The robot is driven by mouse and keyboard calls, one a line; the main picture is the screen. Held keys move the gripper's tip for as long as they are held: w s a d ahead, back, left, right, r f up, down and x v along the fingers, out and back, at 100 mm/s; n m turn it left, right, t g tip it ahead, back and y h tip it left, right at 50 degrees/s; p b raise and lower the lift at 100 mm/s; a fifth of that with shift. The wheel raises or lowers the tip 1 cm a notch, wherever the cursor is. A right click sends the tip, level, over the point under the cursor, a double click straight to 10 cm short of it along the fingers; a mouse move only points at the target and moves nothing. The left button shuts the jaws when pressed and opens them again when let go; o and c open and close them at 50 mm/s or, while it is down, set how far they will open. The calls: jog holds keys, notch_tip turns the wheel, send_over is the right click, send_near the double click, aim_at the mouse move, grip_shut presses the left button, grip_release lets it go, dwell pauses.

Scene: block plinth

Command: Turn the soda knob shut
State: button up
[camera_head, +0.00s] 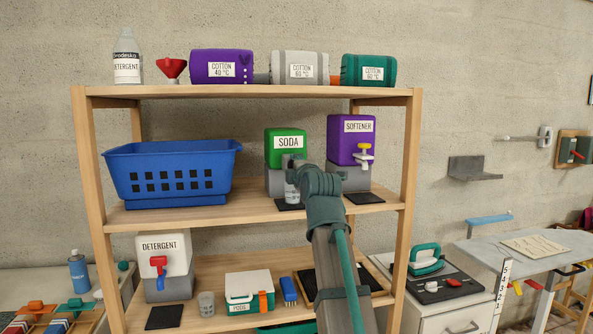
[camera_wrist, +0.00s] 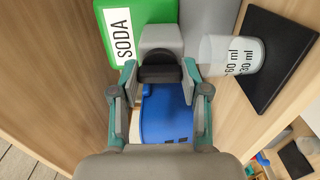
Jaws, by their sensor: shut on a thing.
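The green soda dispenser (camera_head: 286,143) stands on the middle shelf, with a white SODA label; its green body (camera_wrist: 150,12) and label also show in the wrist view. The dark soda knob (camera_wrist: 160,74) sits on the grey tap block (camera_wrist: 161,36). My gripper (camera_wrist: 160,70) is shut on the knob, one finger on each side; in the head view the wrist and arm hide the tap. A clear measuring cup (camera_wrist: 228,54), marked 30 ml and 60 ml, stands on a black mat (camera_wrist: 275,50) beside the tap. It seems to hold little or nothing; I cannot tell whether soda is flowing.
The purple softener dispenser (camera_head: 350,143) with a yellow-topped tap stands close to the right of my arm. A blue basket (camera_head: 170,174) fills the shelf's left side. The white detergent dispenser (camera_head: 163,258) is on the shelf below. The top shelf board (camera_head: 240,90) runs above.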

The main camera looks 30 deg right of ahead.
jog(key=o, duration=1.1)
jog(key=shift+o, duration=0.2)
jog(key=v, duration=1.2)
